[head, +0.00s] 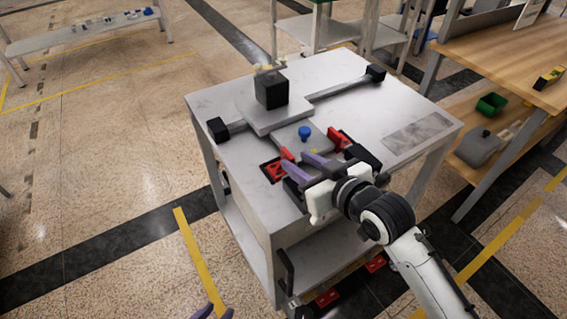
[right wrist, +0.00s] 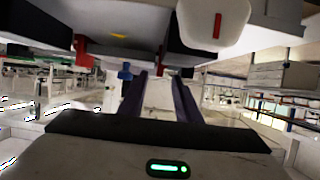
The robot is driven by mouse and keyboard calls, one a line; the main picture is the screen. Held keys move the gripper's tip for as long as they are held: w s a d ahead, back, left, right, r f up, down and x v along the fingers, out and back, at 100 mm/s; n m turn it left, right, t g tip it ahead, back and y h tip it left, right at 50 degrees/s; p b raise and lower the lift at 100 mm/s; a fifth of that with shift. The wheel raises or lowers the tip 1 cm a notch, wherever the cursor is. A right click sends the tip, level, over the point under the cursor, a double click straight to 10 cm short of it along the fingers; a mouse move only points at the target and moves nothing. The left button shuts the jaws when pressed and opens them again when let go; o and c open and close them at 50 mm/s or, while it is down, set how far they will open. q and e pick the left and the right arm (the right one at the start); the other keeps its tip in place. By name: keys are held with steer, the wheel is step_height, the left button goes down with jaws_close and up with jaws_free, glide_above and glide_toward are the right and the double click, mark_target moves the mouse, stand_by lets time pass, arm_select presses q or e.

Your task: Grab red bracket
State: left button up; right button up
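A red bracket (head: 275,171) lies in a dark recess near the front left edge of the grey cart top, with a raised red part beside the finger. A second red bracket (head: 338,141) sits further right, beside a black block. My right gripper (head: 294,158) reaches over the cart between the two red pieces, its purple fingers apart and nothing seen between them. In the right wrist view the fingers (right wrist: 159,85) are also spread, with red parts (right wrist: 82,50) to the left and above.
A blue knob (head: 305,132) stands behind the fingers. A black block (head: 271,90) sits on a grey plate with a bar. More red pieces (head: 327,297) lie low by the cart.

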mark_target(290, 155)
steer(key=shift+x, duration=1.55)
steer(key=shift+r, duration=0.1)
jaws_close()
steer(key=shift+r, duration=0.1)
